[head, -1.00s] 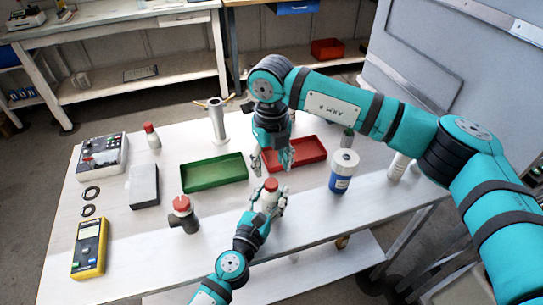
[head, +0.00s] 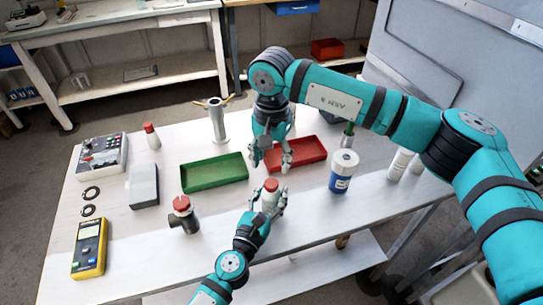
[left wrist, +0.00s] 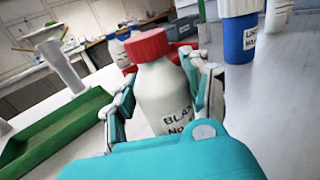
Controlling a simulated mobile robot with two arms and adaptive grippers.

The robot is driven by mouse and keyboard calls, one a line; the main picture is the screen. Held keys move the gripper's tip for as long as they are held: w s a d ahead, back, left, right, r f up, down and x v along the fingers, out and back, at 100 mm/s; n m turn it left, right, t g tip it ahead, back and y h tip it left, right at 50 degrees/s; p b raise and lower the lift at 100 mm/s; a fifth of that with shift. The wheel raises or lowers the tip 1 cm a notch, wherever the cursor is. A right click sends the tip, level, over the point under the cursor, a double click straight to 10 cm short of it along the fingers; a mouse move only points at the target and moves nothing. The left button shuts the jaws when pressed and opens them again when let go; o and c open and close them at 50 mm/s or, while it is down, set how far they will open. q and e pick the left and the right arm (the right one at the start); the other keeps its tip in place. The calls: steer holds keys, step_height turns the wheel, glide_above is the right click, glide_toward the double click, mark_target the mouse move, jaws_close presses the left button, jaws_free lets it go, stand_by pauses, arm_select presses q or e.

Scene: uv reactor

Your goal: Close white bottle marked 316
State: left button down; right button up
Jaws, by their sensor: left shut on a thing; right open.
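A white bottle (head: 270,198) with a red cap stands near the front edge of the table. In the left wrist view this bottle (left wrist: 163,92) shows a label with "BLA" and "No"; the number is cut off. Its red cap sits on its neck; whether it is tight I cannot tell. My left gripper (head: 267,202) is shut around its body, with a finger on each side. My right gripper (head: 271,163) is open and empty, pointing down just above and behind the cap. Another red-capped white bottle (head: 152,137) stands at the back left, its label unreadable.
A green tray (head: 215,174) lies left of the held bottle, a red tray (head: 308,152) behind it. A blue-and-white jar (head: 342,172) stands to the right, a dark red-topped vessel (head: 185,216) to the left. A metal stand (head: 218,121) is behind.

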mark_target(271, 183)
steer(key=n, duration=0.4)
steer(key=shift+r, duration=0.15)
steer(key=n, duration=0.4)
steer(key=shift+r+n, duration=0.1)
steer(key=shift+n, duration=0.2)
steer(key=shift+f, duration=4.05)
